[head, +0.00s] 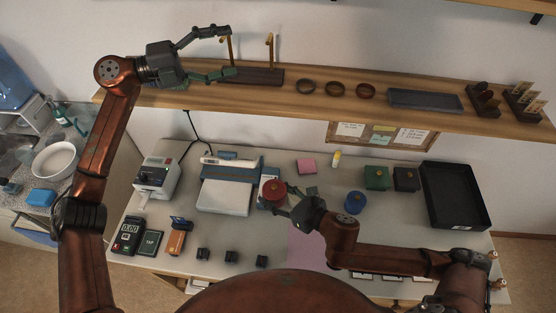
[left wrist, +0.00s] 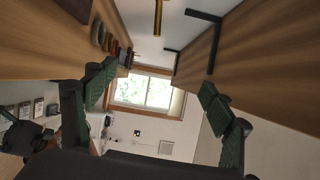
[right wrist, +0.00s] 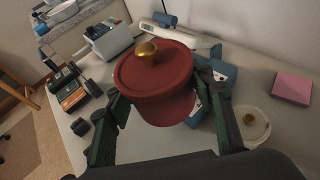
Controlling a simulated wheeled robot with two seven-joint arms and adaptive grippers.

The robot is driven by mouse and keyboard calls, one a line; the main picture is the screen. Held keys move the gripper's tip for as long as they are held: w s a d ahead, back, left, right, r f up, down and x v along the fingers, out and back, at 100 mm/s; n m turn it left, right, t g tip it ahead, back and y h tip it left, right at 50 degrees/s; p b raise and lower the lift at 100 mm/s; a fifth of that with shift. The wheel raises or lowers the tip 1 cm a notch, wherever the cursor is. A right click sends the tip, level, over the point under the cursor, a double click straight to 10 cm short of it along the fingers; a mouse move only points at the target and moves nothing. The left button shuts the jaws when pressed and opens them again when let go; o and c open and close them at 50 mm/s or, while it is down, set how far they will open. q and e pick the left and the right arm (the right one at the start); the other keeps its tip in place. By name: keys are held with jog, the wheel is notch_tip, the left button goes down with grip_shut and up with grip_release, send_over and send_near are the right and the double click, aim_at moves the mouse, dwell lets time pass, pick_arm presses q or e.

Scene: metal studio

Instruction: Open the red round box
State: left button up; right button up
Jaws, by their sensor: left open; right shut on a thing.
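The red round box (head: 272,192) has a lid with a gold knob, and the lid sits on it. It fills the middle of the right wrist view (right wrist: 165,85). My right gripper (head: 281,200) is shut on the red box, with a finger on each side of its body. In the right wrist view the box looks tilted; whether it touches the table is unclear. My left gripper (head: 225,53) is open and empty, raised in front of the shelf. The left wrist view shows its spread fingers (left wrist: 155,95) with nothing between them.
The wooden shelf (head: 300,88) carries a dark stand with gold posts (head: 252,74), close to my left gripper. A white round box (right wrist: 252,125), a pink block (head: 307,166), a blue round box (head: 355,202), a green box (head: 376,177) and a black tray (head: 455,195) are on the table.

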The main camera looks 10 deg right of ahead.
pick_arm(q)
jog(key=s+d+f+m+g+y, duration=0.1)
jog(key=s+d+f+g+y, duration=0.1)
jog(key=s+d+f, duration=0.3)
jog(key=s+d+f+g+y, duration=0.1)
jog(key=s+d+g+y, duration=0.15)
jog(key=d, duration=0.45)
jog(key=n+t+y, duration=0.1)
jog(key=n+y, duration=0.2)
jog(key=y, duration=1.1)
send_over(278, 188)
notch_tip(278, 188, down, 16)
jog(key=shift+h, duration=0.35)
jog(key=f, duration=1.1)
jog(key=shift+s+f, duration=0.2)
jog(key=shift+a, duration=0.1)
jog(key=shift+f, duration=0.1)
grip_shut()
